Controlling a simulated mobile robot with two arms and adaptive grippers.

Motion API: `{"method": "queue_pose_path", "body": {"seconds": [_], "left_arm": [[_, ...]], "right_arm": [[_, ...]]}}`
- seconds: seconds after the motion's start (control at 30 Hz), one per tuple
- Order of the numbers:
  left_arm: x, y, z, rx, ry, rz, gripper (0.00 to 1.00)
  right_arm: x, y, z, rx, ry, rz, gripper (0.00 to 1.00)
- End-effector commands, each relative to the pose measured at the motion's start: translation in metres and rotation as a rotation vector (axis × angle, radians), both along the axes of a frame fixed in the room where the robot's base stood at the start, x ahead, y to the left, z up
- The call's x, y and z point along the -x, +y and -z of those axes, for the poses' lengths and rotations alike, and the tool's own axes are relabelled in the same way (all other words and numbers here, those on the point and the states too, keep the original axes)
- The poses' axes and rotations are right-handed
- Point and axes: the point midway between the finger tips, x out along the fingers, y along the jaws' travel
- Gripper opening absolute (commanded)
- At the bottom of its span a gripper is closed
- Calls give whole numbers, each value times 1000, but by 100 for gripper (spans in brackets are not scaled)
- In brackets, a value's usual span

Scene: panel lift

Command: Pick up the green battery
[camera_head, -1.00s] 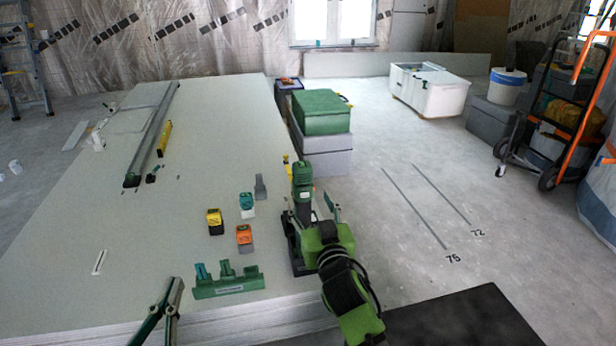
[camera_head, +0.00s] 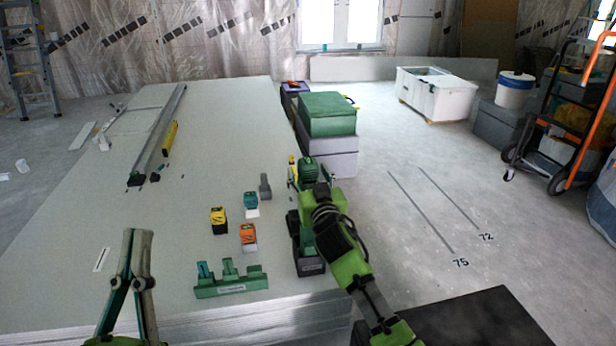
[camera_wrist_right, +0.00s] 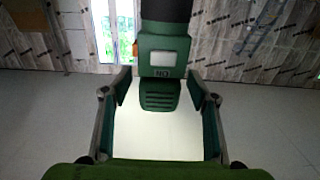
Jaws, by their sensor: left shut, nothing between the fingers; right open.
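A dark green block with a pale label and a ribbed lower end (camera_wrist_right: 158,95) shows between the fingers of my right gripper (camera_wrist_right: 160,84) in the right wrist view. The fingers are open, with gaps on both sides. I cannot tell for sure that this block is the green battery. In the head view my right gripper (camera_head: 308,172) is at the panel stack's right edge, partly hidden by its own arm. A teal-green battery-like block (camera_head: 250,200) stands on the panels to its left. My left gripper (camera_head: 138,236) is shut and empty above the front left of the panels.
Yellow (camera_head: 218,215) and orange (camera_head: 248,232) blocks and a grey one (camera_head: 265,187) stand on the panel stack (camera_head: 150,210). A green slotted rack (camera_head: 231,284) lies near its front edge. A dark grey box (camera_head: 311,267) is beneath my right arm. A green case (camera_head: 327,113) stands behind.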

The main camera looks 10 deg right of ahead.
Motion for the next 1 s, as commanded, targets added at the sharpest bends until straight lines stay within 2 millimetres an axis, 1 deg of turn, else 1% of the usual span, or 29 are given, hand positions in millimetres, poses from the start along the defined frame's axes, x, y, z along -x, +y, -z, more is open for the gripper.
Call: {"method": "queue_pose_path", "body": {"seconds": [0.13,0.4,0.43,0.47,0.5,0.6,1.0], "left_arm": [[11,2,-9,20,-66,4,0],[13,2,-12,24,-78,5,0],[13,2,-12,24,-78,5,0],[13,2,-11,24,-77,5,0],[13,2,-11,24,-77,5,0],[13,2,-11,23,-78,4,0],[11,1,-11,21,-69,4,0]], "right_arm": [[-8,0,0,1,-2,0,54],[-9,0,-1,0,-1,0,54],[-9,0,-1,0,-1,0,49],[-9,0,-1,0,-1,0,41],[-9,0,-1,0,-1,0,31],[-9,0,-1,0,-1,0,8],[-9,0,-5,0,-5,-1,8]]}}
